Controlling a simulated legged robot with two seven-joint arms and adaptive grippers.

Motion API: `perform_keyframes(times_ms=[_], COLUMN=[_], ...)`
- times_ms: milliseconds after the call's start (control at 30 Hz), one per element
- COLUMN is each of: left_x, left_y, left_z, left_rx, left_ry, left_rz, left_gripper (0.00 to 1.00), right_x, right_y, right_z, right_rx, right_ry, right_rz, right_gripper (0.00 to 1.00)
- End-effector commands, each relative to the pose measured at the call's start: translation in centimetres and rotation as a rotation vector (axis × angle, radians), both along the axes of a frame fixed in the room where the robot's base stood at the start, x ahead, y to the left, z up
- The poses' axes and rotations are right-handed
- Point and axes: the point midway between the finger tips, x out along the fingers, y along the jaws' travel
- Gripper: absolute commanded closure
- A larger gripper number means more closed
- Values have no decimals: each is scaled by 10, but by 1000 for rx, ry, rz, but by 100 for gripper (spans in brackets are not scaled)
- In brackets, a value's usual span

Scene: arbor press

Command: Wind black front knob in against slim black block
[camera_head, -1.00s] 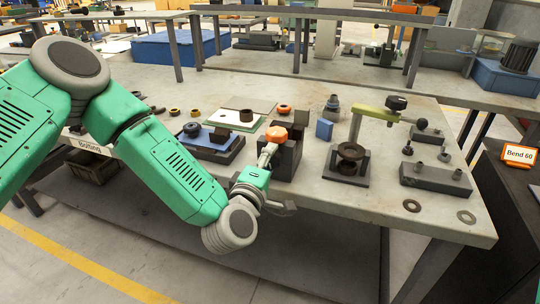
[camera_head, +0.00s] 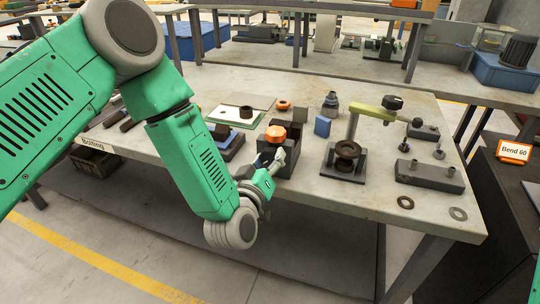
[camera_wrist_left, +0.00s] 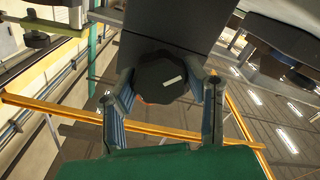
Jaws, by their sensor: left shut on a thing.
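The black front knob (camera_wrist_left: 162,78), round with a white mark on its face, sits between the two fingers of my left gripper (camera_wrist_left: 168,82) in the left wrist view. The fingers are closed on its sides. In the head view my left gripper (camera_head: 272,165) is at the front of a dark fixture (camera_head: 292,139) with an orange knob (camera_head: 275,134) on top; the black knob is hidden there. A dark block face (camera_wrist_left: 170,30) is behind the knob in the wrist view. I cannot make out the slim black block separately. My right gripper is not in view.
A blue block (camera_head: 323,126) and a press stand with a dark ring (camera_head: 347,150) are to the right of the fixture. A blue-topped plate (camera_head: 226,138) lies to its left. Flat washers (camera_head: 405,202) lie near the table's front right edge.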

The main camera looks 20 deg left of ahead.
Motion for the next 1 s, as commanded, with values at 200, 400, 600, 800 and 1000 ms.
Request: perform_keyframes(times_ms=[200, 400, 600, 800, 1000], left_x=[-5, -4, -5, -5, -5], left_y=[-1, -1, -1, -2, -2], left_z=[-7, -7, -7, -7, -7], left_rx=[162, 259, 309, 323, 323], left_ry=[16, 13, 10, 10, 9], left_rz=[-7, -7, -8, -8, -9], left_gripper=[89, 89, 89, 89, 89], right_x=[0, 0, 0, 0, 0], right_y=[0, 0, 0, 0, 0], right_z=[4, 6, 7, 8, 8], right_rx=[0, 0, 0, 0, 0], right_ry=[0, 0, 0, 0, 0], right_rz=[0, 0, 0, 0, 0], right_gripper=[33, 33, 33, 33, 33])
